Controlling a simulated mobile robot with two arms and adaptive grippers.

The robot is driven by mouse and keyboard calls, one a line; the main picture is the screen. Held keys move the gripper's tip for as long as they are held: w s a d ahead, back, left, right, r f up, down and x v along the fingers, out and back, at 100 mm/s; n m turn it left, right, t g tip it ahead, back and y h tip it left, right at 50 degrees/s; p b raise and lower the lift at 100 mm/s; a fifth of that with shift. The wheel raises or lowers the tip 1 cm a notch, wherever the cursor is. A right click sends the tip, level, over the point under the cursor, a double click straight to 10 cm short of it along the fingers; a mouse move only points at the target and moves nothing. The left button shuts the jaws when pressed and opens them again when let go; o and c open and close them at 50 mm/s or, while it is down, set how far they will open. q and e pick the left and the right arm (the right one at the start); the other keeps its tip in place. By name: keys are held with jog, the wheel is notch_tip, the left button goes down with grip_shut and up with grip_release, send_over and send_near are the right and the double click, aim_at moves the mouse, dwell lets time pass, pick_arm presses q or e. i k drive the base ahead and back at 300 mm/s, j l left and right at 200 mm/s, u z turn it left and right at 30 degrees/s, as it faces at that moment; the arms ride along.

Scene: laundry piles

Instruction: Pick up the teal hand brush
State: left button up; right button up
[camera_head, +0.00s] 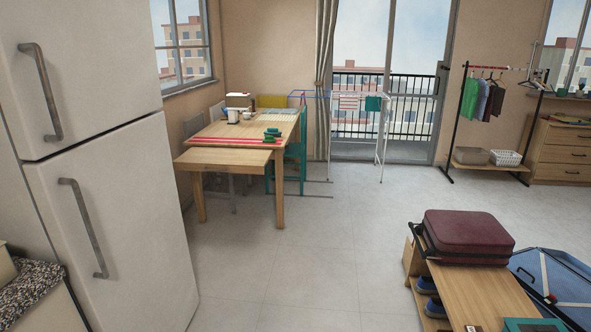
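I cannot make out the teal hand brush for certain. A small green-teal item (272,133) lies on the wooden table (225,157), too small to tell what it is. Another teal item (534,325), cut off by the bottom edge, lies on the low wooden bench (478,290) at the right. Its shape does not show fully. Neither of my grippers is in view.
A white fridge (110,190) stands close on the left. A dark red suitcase (467,237) lies on the bench, with a blue item (556,277) beside it. A drying rack (352,128) and clothes rail (493,65) stand farther back. The middle floor (320,240) is clear.

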aim_at(273, 132)
jog(key=i, duration=3.4)
